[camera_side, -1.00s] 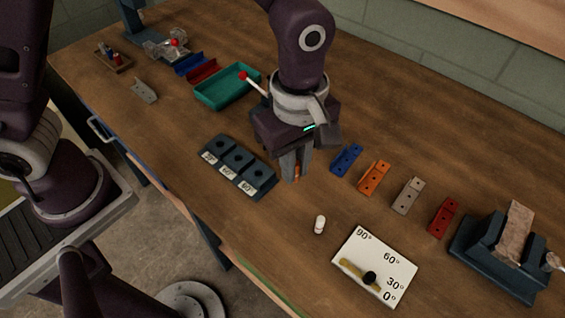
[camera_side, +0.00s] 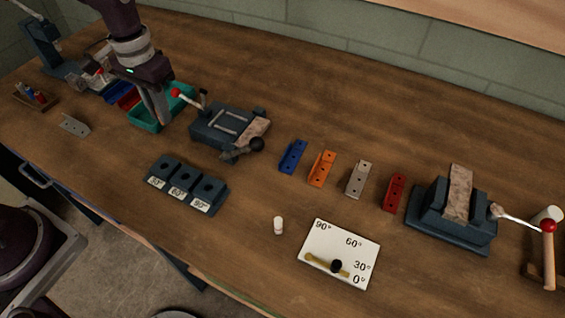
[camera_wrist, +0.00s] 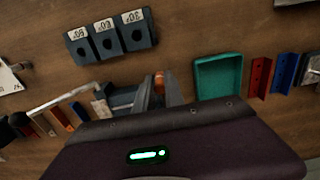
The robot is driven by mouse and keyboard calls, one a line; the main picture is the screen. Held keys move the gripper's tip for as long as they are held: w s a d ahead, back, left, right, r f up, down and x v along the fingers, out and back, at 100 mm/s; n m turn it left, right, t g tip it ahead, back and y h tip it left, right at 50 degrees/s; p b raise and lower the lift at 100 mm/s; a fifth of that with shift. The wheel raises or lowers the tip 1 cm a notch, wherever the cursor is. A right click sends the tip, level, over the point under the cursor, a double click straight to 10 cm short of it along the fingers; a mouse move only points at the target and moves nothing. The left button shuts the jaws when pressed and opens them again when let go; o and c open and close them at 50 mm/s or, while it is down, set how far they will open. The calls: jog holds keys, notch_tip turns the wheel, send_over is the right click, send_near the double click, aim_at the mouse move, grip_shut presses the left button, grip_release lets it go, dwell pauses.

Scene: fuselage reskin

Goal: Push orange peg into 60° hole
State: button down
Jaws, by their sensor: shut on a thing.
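My gripper (camera_wrist: 159,88) is shut on the orange peg (camera_wrist: 159,80), whose orange end shows between the fingers. In the side view my gripper (camera_side: 163,112) is behind the block, beside the teal tray (camera_side: 176,108), apart from the block. The peg cannot be made out there.
A grey clamp fixture (camera_side: 228,127) with a lever stands right of my gripper. Blue (camera_side: 293,157), orange (camera_side: 322,169), grey and red brackets lie in a row. A vise (camera_side: 452,220) stands right.

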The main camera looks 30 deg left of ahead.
jog(key=shift+m, duration=0.5)
jog(key=w+d, duration=0.1)
jog(key=d, duration=0.2)
jog(key=w+d, duration=0.2)
jog(key=d, duration=0.2)
jog(key=w+d, duration=0.2)
jog(key=d, duration=0.2)
jog(key=shift+w+d+r, duration=0.15)
jog(key=shift+w+r, duration=0.1)
jog(key=shift+r, duration=0.1)
jog(key=d, duration=1)
jog(key=m, duration=0.1)
send_near(294, 180)
notch_tip(294, 180, down, 6)
jog(key=shift+r, duration=0.1)
jog(key=c, duration=1.7)
grip_release()
